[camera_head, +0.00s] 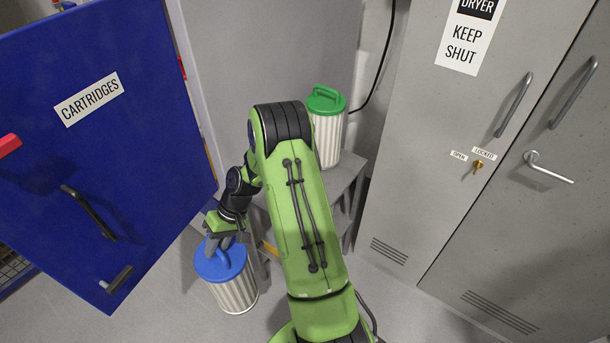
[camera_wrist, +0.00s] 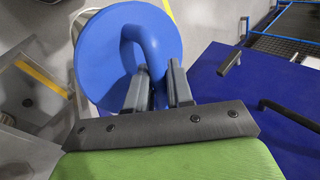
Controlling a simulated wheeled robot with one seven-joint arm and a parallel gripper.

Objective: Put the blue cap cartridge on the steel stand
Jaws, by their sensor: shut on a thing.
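The blue cap cartridge (camera_head: 235,292) has a white ribbed body and a blue lid with a loop handle. It hangs roughly upright below my gripper (camera_head: 219,241), left of the stand. In the wrist view, the blue cap (camera_wrist: 110,45) fills the upper middle, and my gripper (camera_wrist: 158,85) is shut on its handle. The steel stand (camera_head: 345,180) is behind my arm, which hides much of its top. A green cap cartridge (camera_head: 327,135) stands upright on the stand's back part.
An open blue door (camera_head: 120,160) marked CARTRIDGES is close on the left of the cartridge. A grey dryer cabinet (camera_head: 430,150) marked KEEP SHUT stands to the right, its doors closed. A black cable (camera_head: 385,60) hangs on the wall behind the stand.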

